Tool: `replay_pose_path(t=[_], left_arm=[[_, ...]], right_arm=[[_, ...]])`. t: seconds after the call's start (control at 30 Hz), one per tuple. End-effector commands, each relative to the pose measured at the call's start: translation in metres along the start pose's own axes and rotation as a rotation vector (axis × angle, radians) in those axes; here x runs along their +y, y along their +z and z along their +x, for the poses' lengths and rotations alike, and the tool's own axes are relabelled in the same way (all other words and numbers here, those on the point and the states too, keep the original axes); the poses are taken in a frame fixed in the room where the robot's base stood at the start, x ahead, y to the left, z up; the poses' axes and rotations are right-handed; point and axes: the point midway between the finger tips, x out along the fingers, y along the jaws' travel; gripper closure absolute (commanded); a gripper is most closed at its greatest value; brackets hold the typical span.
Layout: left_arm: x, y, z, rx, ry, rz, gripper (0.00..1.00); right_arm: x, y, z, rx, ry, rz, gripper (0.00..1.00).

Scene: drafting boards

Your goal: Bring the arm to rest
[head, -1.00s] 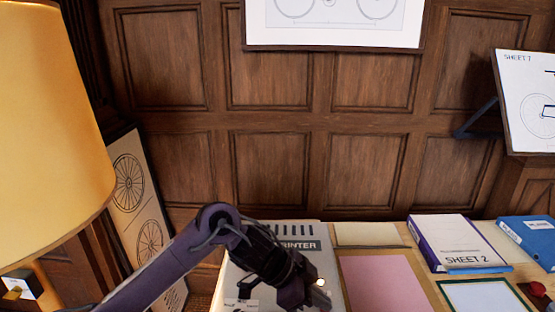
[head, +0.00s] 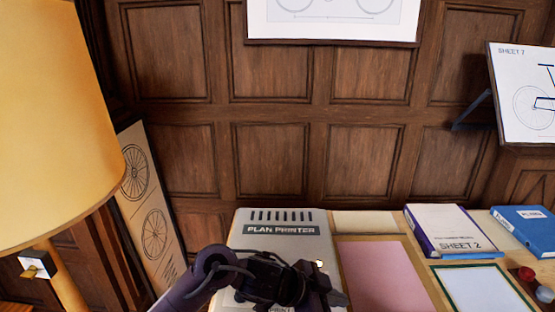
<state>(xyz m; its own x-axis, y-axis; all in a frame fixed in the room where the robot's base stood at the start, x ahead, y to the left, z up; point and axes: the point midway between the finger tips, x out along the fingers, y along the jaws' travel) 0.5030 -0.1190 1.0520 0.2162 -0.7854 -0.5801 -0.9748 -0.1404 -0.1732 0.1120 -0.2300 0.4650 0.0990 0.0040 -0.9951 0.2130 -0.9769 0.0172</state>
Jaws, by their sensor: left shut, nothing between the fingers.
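My left arm comes in from the bottom edge of the head view, left of the middle. My left gripper (head: 336,298) is shut and empty. It points to the right and shows in front of the lower part of the grey plan printer (head: 290,216), close to the left edge of a pink sheet (head: 378,275). The arm hides part of the printer's front. I cannot tell how high the gripper is above the table. My right gripper does not show.
A table holds a box marked Sheet 2 (head: 447,229), a blue binder (head: 527,229), a green-edged white sheet (head: 482,289) and red and grey knobs at the right. A large lamp (head: 58,125) stands left. A drawing board (head: 530,98) stands at the right.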

Motion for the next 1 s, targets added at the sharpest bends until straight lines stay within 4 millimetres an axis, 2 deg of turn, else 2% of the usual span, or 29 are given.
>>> replay_pose_path(t=[0.17, 0.27, 0.37, 0.47, 0.6, 0.7, 0.83, 1.0], left_arm=[[0.000, 0.006, -0.003, 0.042, -0.161, -0.077, 1.00], [-0.004, 0.023, -0.017, 0.032, -0.297, -0.172, 1.00], [-0.006, 0.054, -0.042, -0.021, -0.433, -0.302, 1.00], [0.002, 0.098, -0.073, -0.117, -0.543, -0.452, 1.00], [0.028, 0.159, -0.118, -0.276, -0.636, -0.657, 1.00], [0.050, 0.190, -0.143, -0.370, -0.662, -0.766, 1.00], [0.078, 0.218, -0.168, -0.469, -0.673, -0.879, 1.00], [0.112, 0.244, -0.196, -0.574, -0.669, -0.997, 1.00]], right_arm=[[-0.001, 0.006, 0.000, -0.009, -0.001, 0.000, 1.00], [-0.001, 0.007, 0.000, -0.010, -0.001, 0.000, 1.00], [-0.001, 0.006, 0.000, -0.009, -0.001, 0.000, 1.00], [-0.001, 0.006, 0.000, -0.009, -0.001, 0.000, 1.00], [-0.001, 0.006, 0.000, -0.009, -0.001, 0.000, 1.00], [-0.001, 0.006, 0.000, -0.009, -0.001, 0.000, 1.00], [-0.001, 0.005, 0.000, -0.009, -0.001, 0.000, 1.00], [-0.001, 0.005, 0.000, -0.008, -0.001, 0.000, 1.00]])
